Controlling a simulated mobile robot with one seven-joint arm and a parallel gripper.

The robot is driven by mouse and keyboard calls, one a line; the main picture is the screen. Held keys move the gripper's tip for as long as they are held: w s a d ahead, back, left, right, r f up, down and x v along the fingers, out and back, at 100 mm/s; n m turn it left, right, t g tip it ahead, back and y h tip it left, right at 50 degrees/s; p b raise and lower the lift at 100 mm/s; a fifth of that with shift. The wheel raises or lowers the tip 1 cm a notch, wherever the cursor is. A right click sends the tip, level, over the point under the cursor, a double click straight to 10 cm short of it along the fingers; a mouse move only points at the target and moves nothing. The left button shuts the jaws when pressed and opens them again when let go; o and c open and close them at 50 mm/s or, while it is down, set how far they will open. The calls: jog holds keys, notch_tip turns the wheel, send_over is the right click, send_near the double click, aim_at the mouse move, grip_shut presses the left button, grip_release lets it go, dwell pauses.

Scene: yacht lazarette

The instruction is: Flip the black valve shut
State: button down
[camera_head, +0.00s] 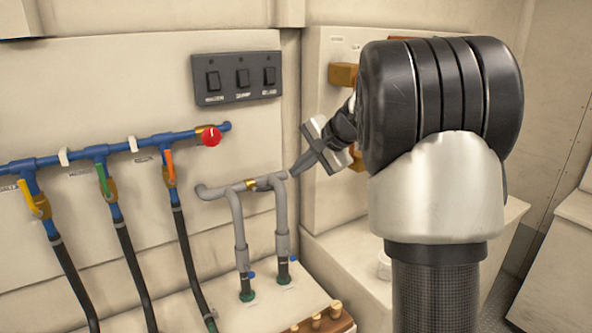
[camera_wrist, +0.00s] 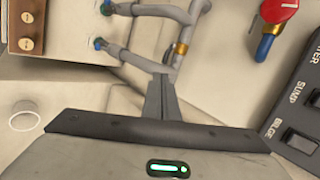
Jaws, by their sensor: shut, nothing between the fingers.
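A grey pipe run (camera_head: 215,190) on the cream wall carries a brass collar (camera_head: 251,184) with a small dark part beside it, which seems to be the black valve; its lever position is too small to tell. In the wrist view the brass collar (camera_wrist: 181,49) shows just beyond and right of my fingertips. My gripper (camera_head: 294,173) is shut and empty, its tips close to the right end of the grey pipe. In the wrist view the shut fingers of my gripper (camera_wrist: 162,79) point at the pipe and overlap it; I cannot tell whether they touch.
A blue pipe (camera_head: 80,158) with yellow, green and orange levers and a red knob (camera_head: 211,136) runs to the left. A black switch panel (camera_head: 237,77) hangs above. Two grey pipes with blue taps drop to a ledge. A wooden block (camera_head: 322,321) with pegs sits at front.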

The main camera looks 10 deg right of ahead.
aim_at(271, 188)
jog(key=x, duration=1.1)
jog(key=shift+w+a+r+p, duration=0.2)
jog(key=shift+w+r+p, duration=0.05)
jog(key=shift+w+p, duration=0.1)
